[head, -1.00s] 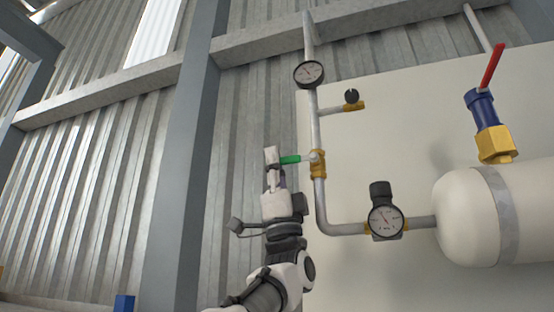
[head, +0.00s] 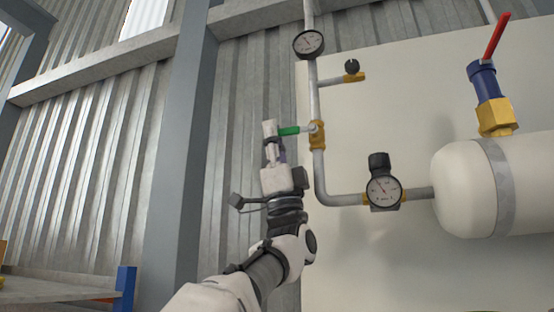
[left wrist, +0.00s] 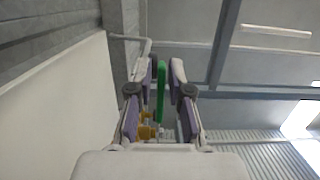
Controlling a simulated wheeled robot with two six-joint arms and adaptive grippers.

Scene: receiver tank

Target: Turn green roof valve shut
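The green valve handle (head: 290,130) sticks out level to the left from a brass valve (head: 317,135) on the vertical grey pipe. My left gripper (head: 271,130) is raised at the handle's free end. In the left wrist view the green handle (left wrist: 161,92) stands between the two fingers of my left gripper (left wrist: 159,70), nearer the right finger. The fingers are apart, with narrow gaps seen beside the handle, so they look open around it. The fingers partly hide the handle's free end in the head view. My right gripper is not in view.
A gauge (head: 309,43) and a small black-knobbed valve (head: 352,68) sit above. A regulator with a gauge (head: 384,189) leads to the cream tank (head: 480,187), which carries a red-handled valve (head: 497,38). A grey post (head: 187,150) stands left of my arm.

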